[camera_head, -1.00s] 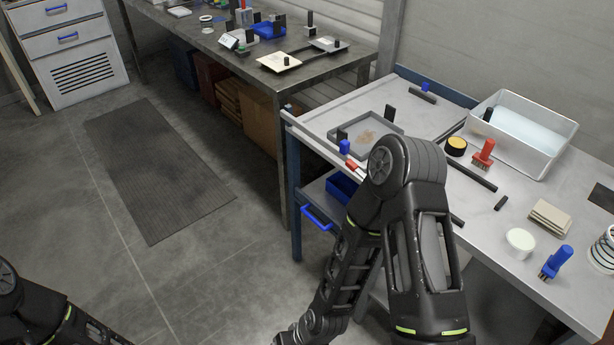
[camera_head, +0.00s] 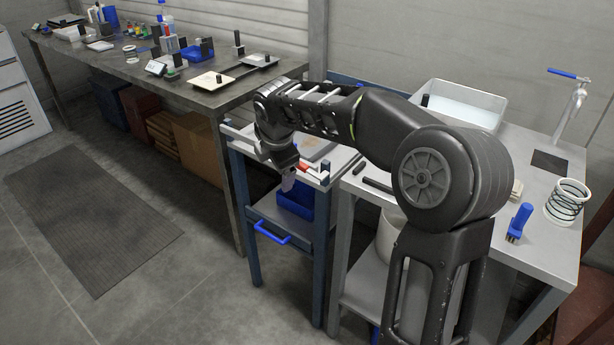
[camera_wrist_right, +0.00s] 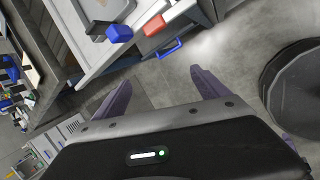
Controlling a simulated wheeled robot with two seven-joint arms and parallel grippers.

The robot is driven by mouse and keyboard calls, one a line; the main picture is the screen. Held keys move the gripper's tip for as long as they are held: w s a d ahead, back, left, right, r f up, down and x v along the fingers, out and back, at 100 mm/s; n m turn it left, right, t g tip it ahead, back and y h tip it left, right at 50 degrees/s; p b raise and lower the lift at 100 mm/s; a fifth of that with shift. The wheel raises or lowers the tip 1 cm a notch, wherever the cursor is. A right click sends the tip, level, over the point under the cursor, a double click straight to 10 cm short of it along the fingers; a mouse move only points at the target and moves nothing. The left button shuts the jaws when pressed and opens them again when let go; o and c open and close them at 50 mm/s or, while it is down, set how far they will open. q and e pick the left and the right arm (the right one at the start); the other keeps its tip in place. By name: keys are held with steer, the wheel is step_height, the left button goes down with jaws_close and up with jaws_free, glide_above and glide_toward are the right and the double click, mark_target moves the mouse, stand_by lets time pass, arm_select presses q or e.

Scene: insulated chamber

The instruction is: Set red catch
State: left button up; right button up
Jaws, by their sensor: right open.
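The red catch (camera_head: 308,169) sits at the front edge of the small blue-framed stand (camera_head: 236,137), partly hidden by my right arm. In the right wrist view the red catch (camera_wrist_right: 154,25) is at the top, on the edge of a pale surface, beside a blue knob (camera_wrist_right: 120,33). My right gripper (camera_head: 288,182) points down just left of the catch in the head view. In the right wrist view its two jaws (camera_wrist_right: 160,80) are apart and empty, with the catch beyond them and not between them. My left gripper is not in view.
A blue bin (camera_head: 296,201) sits below the stand's top, with a blue handle (camera_head: 272,234) in front. The metal table (camera_head: 540,236) at right holds a white basin (camera_head: 460,103) and a blue brush (camera_head: 520,220). A long bench (camera_head: 200,98) stands at back left. The floor at left is open.

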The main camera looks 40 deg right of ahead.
mark_target(308, 173)
steer(key=s+d+r+n+g+h, duration=0.1)
steer(key=s+d+r+n, duration=0.2)
steer(key=s+d+r, duration=0.1)
steer(key=shift+s+d+r+n+g+h, duration=0.15)
steer(key=shift+d+n+g+h, duration=0.2)
steer(key=shift+d, duration=0.2)
steer(key=x, duration=0.8)
steer(key=shift+a+b, duration=0.1)
steer(key=shift+b, duration=0.25)
steer(key=c, duration=1.8)
